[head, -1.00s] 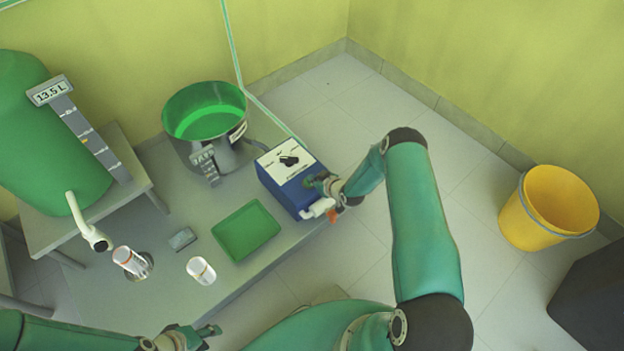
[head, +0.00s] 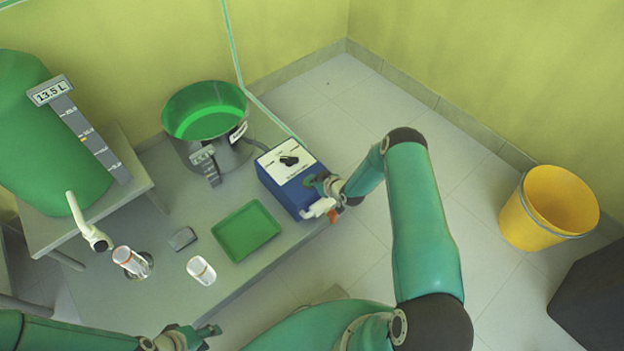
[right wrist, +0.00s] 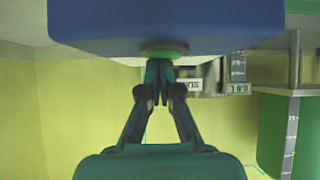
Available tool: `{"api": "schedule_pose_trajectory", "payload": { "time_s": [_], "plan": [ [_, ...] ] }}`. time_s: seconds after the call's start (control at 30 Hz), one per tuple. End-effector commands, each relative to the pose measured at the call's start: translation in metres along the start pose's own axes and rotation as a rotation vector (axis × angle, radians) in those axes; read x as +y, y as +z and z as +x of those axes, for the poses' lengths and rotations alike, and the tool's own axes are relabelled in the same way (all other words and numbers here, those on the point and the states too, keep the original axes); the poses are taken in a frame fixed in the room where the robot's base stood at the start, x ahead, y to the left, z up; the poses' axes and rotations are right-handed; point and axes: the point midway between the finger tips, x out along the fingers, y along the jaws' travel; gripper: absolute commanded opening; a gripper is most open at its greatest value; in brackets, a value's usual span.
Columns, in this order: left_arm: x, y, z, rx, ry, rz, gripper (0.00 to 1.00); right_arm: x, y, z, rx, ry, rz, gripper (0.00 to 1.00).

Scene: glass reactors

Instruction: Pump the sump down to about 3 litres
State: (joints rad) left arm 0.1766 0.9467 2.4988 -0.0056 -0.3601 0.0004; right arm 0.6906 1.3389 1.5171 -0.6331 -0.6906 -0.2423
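The sump is a grey bucket (head: 165,140) with bright green liquid (head: 205,118) inside and a small gauge with a display (head: 203,155) on its front; the head view does not let me read it clearly. The blue pump box (head: 285,190) stands right of it, with a black knob (head: 289,160) on its white top. My right gripper (head: 322,184) is at the box's right side. In the right wrist view its fingertips (right wrist: 159,66) are together at a round green button (right wrist: 163,50), apparently touching it. My left gripper (head: 205,331) is at the bottom edge, away from the pump.
A green tank (head: 50,150) at left has a display reading 13.5 L. A green tray (head: 246,231), two clear cylinders (head: 201,270) (head: 131,262) and a small grey block (head: 183,238) are on the bench. A yellow bucket (head: 524,225) stands on the floor at right.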

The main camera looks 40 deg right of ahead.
Motion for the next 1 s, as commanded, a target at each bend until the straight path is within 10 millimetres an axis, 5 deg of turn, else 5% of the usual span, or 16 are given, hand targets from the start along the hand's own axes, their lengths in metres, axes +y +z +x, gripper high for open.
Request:
{"api": "schedule_pose_trajectory", "payload": {
  "time_s": [0.03,0.17,0.47,0.57,1.0],
  "plan": [
    [-0.001,0.0,0.002,0.0,0.0,0.0,0.4,-0.008,0.016,0.002,-0.032,-0.014,0.01,0.0],
    [-0.001,0.0,0.002,0.0,0.0,0.0,0.4,-0.008,0.015,0.002,-0.032,-0.014,0.01,0.0],
    [0.008,0.0,-0.022,0.0,0.0,0.0,0.4,-0.008,-0.015,-0.019,-0.017,-0.013,0.001,0.0],
    [0.013,0.0,-0.036,0.0,0.0,0.0,0.4,-0.007,-0.035,-0.032,-0.003,-0.009,-0.005,0.0],
    [0.02,0.0,-0.056,0.0,0.0,0.0,0.4,-0.004,-0.036,-0.115,0.003,-0.008,-0.008,0.0]
  ]
}}
